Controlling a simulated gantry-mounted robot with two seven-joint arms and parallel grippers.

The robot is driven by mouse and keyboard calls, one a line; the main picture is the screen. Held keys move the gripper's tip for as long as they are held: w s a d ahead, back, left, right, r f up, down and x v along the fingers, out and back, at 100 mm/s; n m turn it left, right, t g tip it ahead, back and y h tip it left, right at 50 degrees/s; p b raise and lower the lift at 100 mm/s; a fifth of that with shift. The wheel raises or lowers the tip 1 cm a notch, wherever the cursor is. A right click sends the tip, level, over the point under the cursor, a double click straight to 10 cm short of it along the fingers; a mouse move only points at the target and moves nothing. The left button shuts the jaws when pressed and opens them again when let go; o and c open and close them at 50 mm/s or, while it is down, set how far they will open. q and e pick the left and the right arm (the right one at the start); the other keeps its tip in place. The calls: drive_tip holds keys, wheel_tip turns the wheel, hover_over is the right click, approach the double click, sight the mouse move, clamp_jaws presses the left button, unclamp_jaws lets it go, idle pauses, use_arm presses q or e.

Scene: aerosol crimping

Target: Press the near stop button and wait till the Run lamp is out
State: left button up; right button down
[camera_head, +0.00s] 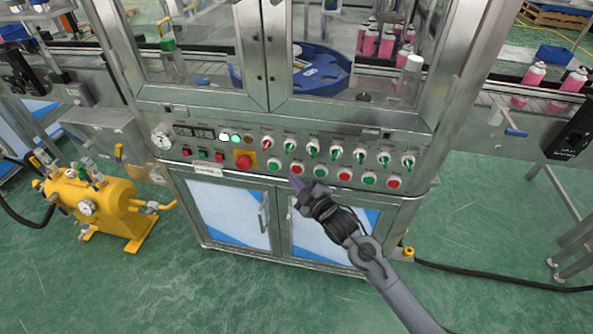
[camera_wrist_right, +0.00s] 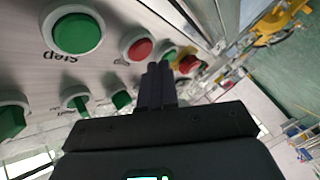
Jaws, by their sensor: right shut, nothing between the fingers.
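The steel control panel (camera_head: 210,171) carries a row of alternating green and red push buttons. My right gripper (camera_head: 294,183) is shut and empty, its tips just below the leftmost round red button (camera_head: 297,168) of that row. In the right wrist view the closed fingers (camera_wrist_right: 157,68) point between this red button (camera_wrist_right: 137,45) and a small green button (camera_wrist_right: 168,53); I cannot tell whether they touch anything. A green lamp (camera_head: 236,138) looks lit beside a white lamp (camera_head: 223,136) and an amber lamp (camera_head: 248,140); their labels are unreadable. My left gripper is not in view.
A red mushroom button (camera_head: 243,162) on a yellow plate sits left of the row. Rotary switches (camera_head: 313,149) stick out above the buttons. Small square buttons (camera_head: 203,155) are further left. A yellow machine (camera_head: 100,207) stands on the green floor at left.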

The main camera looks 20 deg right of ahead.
drive_tip(key=shift+w+d, duration=0.1)
idle(0.3)
drive_tip(key=shift+w+d, duration=0.15)
drive_tip(key=shift+w, duration=0.15)
drive_tip(key=shift+w+d, duration=0.15)
idle(0.6)
drive_tip(key=shift+w+d, duration=0.1)
drive_tip(key=shift+w, duration=0.05)
idle(0.5)
drive_tip(key=shift+p, duration=0.4)
drive_tip(key=shift+s+a+p, duration=0.5)
drive_tip(key=shift+s+p, duration=0.05)
drive_tip(key=shift+s, duration=0.15)
